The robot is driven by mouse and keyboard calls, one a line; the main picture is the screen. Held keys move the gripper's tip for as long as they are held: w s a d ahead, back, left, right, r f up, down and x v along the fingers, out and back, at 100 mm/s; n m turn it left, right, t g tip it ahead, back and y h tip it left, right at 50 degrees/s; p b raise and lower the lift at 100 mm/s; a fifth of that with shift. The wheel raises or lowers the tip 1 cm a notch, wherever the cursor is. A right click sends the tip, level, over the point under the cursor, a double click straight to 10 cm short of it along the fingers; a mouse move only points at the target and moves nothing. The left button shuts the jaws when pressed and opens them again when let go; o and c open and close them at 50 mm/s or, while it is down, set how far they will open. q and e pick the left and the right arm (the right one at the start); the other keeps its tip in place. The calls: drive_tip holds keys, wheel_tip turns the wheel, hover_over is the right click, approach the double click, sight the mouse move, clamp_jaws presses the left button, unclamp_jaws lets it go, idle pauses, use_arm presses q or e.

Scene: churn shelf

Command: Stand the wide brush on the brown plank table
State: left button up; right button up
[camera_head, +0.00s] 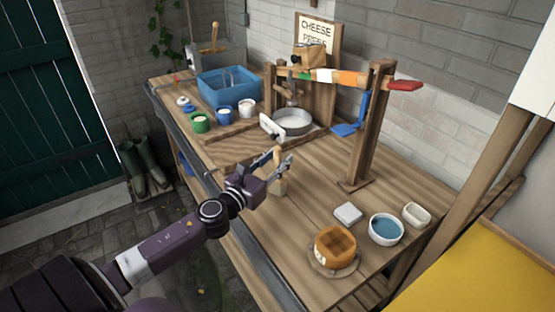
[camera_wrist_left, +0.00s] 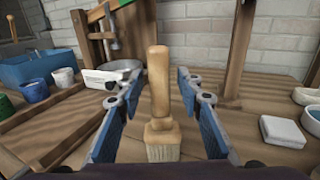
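The wide brush (camera_wrist_left: 159,95) is upright with its wooden handle up and its pale bristles down. In the head view the brush (camera_head: 279,188) is at the front middle of the brown plank table (camera_head: 305,218), and its bristle end appears to rest on the planks. My left gripper (camera_head: 279,163) is around the handle, coming from the front left. In the left wrist view its blue-padded fingers (camera_wrist_left: 158,108) are spread on both sides of the brush, with gaps to the handle. My right gripper is not in view.
A wooden press post (camera_head: 366,130) stands behind the brush, with a metal pan (camera_head: 292,121) to its left. A blue tub (camera_head: 229,87) and small cups are at the back left.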

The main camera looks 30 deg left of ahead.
use_arm(q)
drive_tip(key=shift+r, duration=0.1)
drive_tip(key=shift+s+r, duration=0.1)
drive_tip(key=s+b, duration=0.2)
drive_tip(key=s, duration=1)
idle(0.6)
